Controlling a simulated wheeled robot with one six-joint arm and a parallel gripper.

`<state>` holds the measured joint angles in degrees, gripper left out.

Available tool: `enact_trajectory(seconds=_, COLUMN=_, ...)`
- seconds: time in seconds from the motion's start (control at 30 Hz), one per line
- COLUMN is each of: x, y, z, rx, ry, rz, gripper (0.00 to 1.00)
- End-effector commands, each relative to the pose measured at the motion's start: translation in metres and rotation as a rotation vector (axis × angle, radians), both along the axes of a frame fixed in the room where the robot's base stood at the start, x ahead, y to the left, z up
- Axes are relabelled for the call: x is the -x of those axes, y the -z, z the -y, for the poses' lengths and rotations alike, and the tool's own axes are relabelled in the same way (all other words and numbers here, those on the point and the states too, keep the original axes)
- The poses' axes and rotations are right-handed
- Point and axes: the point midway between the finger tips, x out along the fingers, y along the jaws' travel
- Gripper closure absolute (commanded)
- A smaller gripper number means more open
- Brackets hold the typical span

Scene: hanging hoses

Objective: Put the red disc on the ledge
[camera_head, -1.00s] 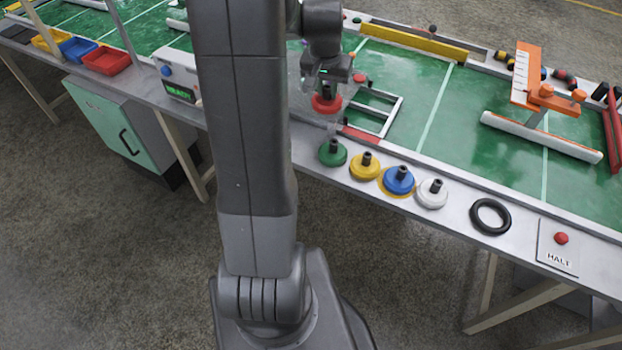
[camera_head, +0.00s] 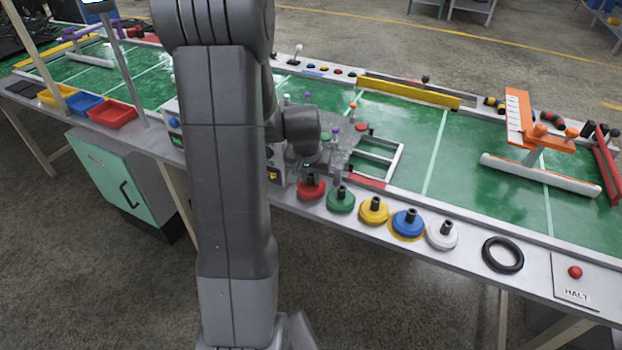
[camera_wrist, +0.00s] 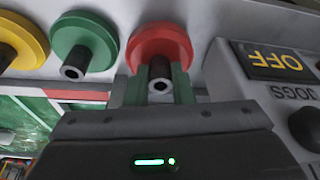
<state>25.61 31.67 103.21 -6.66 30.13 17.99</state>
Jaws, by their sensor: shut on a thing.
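The red disc (camera_head: 310,188) has a dark knob and is at the near ledge (camera_head: 400,240), left of the green disc (camera_head: 341,199). My gripper (camera_wrist: 157,85) is shut on the knob of the red disc (camera_wrist: 160,45) in the wrist view. The disc looks level with the other discs, but I cannot tell whether its underside touches the ledge. In the head view my gripper (camera_head: 310,174) is partly hidden by my own wrist.
Yellow (camera_head: 374,210), blue (camera_head: 407,223) and white (camera_head: 442,235) discs continue the row, then a black ring (camera_head: 502,254) and a HALT button plate (camera_head: 573,280). In the wrist view a box marked OFF (camera_wrist: 280,62) stands close to the right of the red disc.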

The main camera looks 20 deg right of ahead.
Motion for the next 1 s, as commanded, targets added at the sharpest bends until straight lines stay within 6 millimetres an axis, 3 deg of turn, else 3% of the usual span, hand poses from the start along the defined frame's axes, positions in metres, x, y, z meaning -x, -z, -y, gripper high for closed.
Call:
enact_trajectory(seconds=0.4, x=0.0, y=0.012, z=0.0, rx=0.0, ry=0.0, rz=0.0, gripper=1.0)
enact_trajectory(seconds=0.43, x=0.0, y=0.01, z=0.0, rx=0.0, ry=0.0, rz=0.0, gripper=0.73)
enact_trajectory(seconds=0.5, x=0.0, y=0.01, z=0.0, rx=0.0, ry=0.0, rz=0.0, gripper=0.59)
enact_trajectory(seconds=0.53, x=0.0, y=0.01, z=0.0, rx=0.0, ry=0.0, rz=0.0, gripper=0.57)
enact_trajectory(seconds=0.83, x=0.0, y=0.008, z=0.0, rx=0.0, ry=0.0, rz=0.0, gripper=0.57)
enact_trajectory(seconds=1.0, x=0.002, y=-0.006, z=-0.002, rx=0.002, ry=0.0, rz=0.005, gripper=0.57)
